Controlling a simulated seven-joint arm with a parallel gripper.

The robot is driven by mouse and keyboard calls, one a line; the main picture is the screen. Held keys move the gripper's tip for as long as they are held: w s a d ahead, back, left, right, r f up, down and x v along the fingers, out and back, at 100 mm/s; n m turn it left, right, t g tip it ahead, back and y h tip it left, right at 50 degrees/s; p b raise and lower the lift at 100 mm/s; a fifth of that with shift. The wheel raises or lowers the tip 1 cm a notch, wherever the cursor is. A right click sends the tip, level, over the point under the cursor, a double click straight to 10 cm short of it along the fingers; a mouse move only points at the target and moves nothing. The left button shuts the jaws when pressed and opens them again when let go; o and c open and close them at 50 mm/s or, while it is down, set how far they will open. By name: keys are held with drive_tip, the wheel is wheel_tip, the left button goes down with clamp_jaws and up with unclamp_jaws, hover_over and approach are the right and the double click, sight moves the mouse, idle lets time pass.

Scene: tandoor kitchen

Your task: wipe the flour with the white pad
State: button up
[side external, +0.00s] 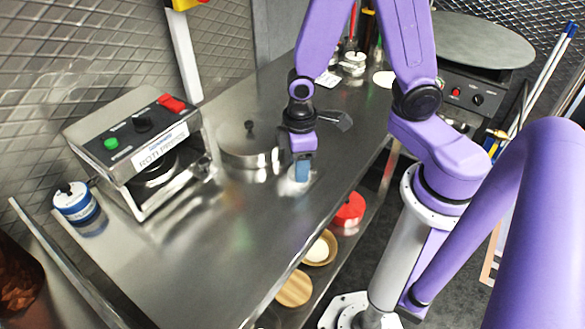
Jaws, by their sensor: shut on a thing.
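My gripper (302,172) points down over the steel counter near its front edge, right of the lidded steel pot. It is shut on the white pad (298,188), of which only a small pale part shows low under the blue fingertips. The pad looks to be at or very near the counter surface; I cannot tell if it presses on it. A faint pale patch shows on the counter around the pad, but I cannot tell flour from glare there.
A steel pot (250,153) with a knobbed lid stands close left of my gripper. The roti press (140,145) and a blue-and-white tin (75,203) are farther left. Jars (353,63) and a white disc (384,79) lie behind. The front-left steel counter (215,255) is clear.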

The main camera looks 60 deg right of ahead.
drive_tip(key=shift+d, duration=2)
drive_tip(key=shift+a, duration=5.45)
drive_tip(key=shift+a+r, duration=0.1)
drive_tip(key=shift+a, duration=0.15)
wheel_tip(320, 180, up, 8)
drive_tip(key=shift+d+f, duration=0.1)
drive_tip(key=shift+s, duration=0.1)
